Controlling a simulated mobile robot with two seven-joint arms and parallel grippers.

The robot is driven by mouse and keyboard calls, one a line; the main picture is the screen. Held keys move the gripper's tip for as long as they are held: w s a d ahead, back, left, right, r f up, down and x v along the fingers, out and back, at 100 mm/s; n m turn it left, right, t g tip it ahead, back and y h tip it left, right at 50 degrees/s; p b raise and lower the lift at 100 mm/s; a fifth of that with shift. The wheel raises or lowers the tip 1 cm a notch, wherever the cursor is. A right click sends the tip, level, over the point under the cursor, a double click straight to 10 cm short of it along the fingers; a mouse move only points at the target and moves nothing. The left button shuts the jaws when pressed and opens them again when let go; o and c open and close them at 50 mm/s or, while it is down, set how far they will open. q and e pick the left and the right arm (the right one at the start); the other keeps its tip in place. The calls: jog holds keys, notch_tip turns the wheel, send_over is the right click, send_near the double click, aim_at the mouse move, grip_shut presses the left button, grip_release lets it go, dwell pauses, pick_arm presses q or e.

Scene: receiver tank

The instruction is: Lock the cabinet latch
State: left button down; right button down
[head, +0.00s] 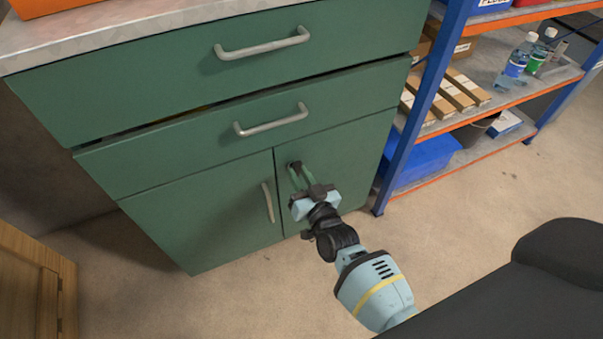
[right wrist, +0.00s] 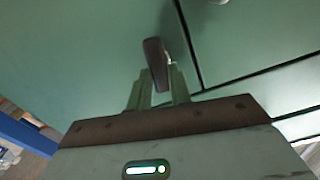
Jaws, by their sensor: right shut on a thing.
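The green cabinet (head: 205,215) has two drawers above two doors, and both doors look closed. A small dark latch handle (head: 294,164) sits near the top of the right door (head: 345,155). In the right wrist view the latch handle (right wrist: 156,62) is a dark brown bar, nearly upright in the picture and slightly tilted. My right gripper (head: 298,172) reaches the door from below. Its green fingers (right wrist: 160,88) are shut on the latch handle, one on each side, hiding its lower part. My left gripper is not in view.
The left door has a vertical metal handle (head: 267,202). The drawers have bar handles (head: 262,48), and a dark gap shows between them. A blue and orange shelf rack (head: 425,90) with boxes, bottles and a blue bin (head: 425,160) stands right. The floor (head: 480,195) in front is clear.

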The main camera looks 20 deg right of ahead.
jog(key=shift+a+n+p, duration=0.1)
jog(key=shift+n+p, duration=0.25)
jog(key=shift+n, duration=0.95)
jog(key=c, duration=1.3)
grip_release()
jog(key=s+p, duration=0.2)
jog(key=s, duration=0.5)
jog(key=shift+s, duration=0.4)
